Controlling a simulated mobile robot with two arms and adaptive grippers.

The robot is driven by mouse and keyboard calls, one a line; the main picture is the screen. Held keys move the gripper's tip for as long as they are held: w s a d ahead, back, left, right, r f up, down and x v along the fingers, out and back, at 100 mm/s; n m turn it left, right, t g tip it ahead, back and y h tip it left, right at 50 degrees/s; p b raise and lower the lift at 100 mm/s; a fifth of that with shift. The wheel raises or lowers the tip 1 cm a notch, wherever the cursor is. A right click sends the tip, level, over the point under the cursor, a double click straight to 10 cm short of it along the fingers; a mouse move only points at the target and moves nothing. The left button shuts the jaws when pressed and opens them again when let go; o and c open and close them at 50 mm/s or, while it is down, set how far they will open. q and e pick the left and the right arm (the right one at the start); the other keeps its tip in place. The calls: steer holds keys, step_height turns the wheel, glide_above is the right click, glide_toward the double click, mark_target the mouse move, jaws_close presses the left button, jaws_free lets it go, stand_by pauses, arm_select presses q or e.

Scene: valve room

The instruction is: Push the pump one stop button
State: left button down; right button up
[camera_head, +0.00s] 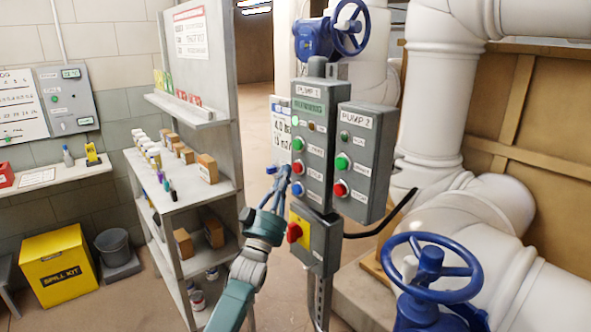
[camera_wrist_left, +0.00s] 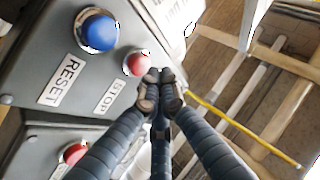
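The pump 1 panel (camera_head: 314,139) is a grey box on a post, with a green button (camera_head: 298,144), a red stop button (camera_head: 298,167) and a blue button (camera_head: 297,189) in a column. My left gripper (camera_head: 283,172) is in front of this panel, just left of the red button. In the left wrist view the red stop button (camera_wrist_left: 137,63) is beside its STOP label, close to the fingertips of my left gripper (camera_wrist_left: 160,84). The fingers are drawn together and hold nothing. I cannot tell whether they touch the button. My right gripper is not in view.
The pump 2 panel (camera_head: 356,160) stands to the right with its own buttons. A red switch on yellow (camera_head: 297,232) is below pump 1. A shelf (camera_head: 190,207) is at left, a blue valve wheel (camera_head: 432,267) at lower right, and white pipes (camera_head: 435,90) behind.

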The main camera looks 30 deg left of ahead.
arm_select(q)
steer(key=shift+w, duration=0.15)
steer(key=shift+w+d+b, duration=0.2)
steer(key=shift+w+b, duration=0.1)
steer(key=shift+w+d, duration=0.15)
steer(key=shift+w, duration=0.2)
stand_by(0.9)
steer(key=shift+s, duration=0.1)
steer(key=shift+s+a, duration=0.3)
steer(key=shift+s, duration=0.4)
steer(key=shift+p, duration=0.3)
steer(key=s, duration=0.1)
steer(key=s+a+p, duration=0.1)
steer(key=s, duration=0.1)
steer(key=s+a+p, duration=0.1)
steer(key=shift+s, duration=0.3)
